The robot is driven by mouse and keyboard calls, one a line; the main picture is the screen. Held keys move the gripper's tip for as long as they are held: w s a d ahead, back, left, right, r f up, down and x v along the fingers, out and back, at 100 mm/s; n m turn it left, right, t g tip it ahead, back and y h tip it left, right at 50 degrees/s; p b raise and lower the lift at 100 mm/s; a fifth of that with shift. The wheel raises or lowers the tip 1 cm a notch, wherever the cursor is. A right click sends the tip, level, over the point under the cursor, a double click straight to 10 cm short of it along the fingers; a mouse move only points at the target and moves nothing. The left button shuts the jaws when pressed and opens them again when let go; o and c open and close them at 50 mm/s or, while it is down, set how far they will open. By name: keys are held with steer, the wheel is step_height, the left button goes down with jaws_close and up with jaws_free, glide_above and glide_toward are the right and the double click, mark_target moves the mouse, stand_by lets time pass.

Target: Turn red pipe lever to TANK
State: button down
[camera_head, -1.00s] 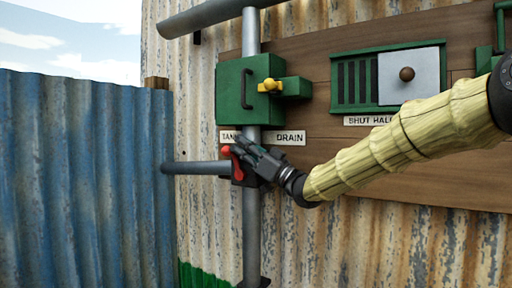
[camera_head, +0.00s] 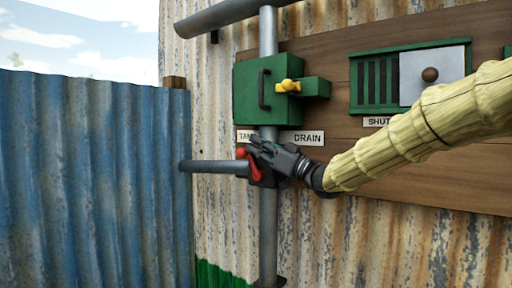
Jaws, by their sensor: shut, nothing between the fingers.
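The red pipe lever (camera_head: 252,165) sits at the joint of the grey vertical pipe (camera_head: 268,225) and a grey side pipe (camera_head: 212,166). It slants, its upper end to the upper left, under the TANK label (camera_head: 244,135). The DRAIN label (camera_head: 309,138) is to the right. My gripper (camera_head: 256,146) is shut with nothing between its fingers. Its tips are at the lever's upper right side, and I cannot tell whether they touch it. My gripper hides part of the lever, the joint and the end of the TANK label.
Above is a green box (camera_head: 245,95) with a black handle and a yellow knob (camera_head: 289,86). A green shutter frame with a pale panel (camera_head: 425,75) is at the right. A blue corrugated fence (camera_head: 90,180) stands at the left.

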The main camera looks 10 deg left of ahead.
steer(key=s+d+f+b, duration=0.1)
steer(key=s+d+b, duration=0.3)
steer(key=d, duration=0.8)
